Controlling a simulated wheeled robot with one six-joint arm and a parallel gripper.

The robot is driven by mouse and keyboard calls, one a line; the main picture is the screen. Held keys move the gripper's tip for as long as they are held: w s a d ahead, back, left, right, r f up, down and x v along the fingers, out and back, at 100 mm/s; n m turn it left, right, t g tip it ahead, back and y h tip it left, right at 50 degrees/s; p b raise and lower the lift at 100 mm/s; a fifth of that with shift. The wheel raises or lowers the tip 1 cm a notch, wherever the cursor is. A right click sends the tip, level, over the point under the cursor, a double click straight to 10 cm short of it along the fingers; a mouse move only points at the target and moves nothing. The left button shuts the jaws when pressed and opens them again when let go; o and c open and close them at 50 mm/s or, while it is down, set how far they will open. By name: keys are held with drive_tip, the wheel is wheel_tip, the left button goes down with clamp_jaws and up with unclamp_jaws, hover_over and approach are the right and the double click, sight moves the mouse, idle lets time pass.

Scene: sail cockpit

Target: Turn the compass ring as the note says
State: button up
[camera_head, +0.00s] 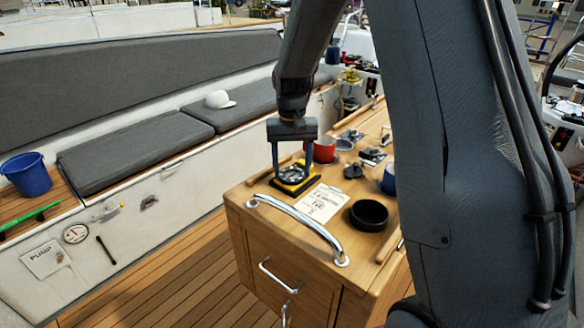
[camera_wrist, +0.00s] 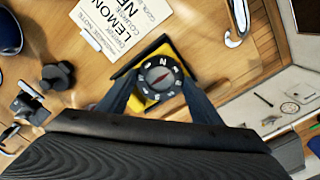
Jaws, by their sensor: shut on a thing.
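The compass (camera_head: 294,176) has a black ring with white marks on a yellow and black base. It lies on the wooden table near its left edge. In the wrist view the compass ring (camera_wrist: 160,77) shows letters and a red needle. My gripper (camera_head: 293,172) points down over it, its two fingers shut on the ring from opposite sides. The fingers also show in the wrist view (camera_wrist: 158,92). The note (camera_head: 321,203) is a cream sheet lying beside the compass. Its printed words are partly readable in the wrist view (camera_wrist: 112,28), including "LEMON", "COURSE" and "NE"; its top is cut off.
A black round bowl (camera_head: 368,214), a red mug (camera_head: 324,149), a blue mug (camera_head: 388,180) and dark metal fittings (camera_head: 353,171) stand on the table. A chrome rail (camera_head: 298,220) curves along the near edge. My arm hides the table's right side.

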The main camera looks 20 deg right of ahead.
sight(292, 174)
drive_tip(key=o, duration=1.1)
drive_tip(key=shift+r, duration=0.15)
wheel_tip(292, 174, up, 7)
drive_tip(key=shift+f+b, duration=0.15)
drive_tip(key=shift+b, duration=1)
drive_tip(key=shift+r, duration=0.45)
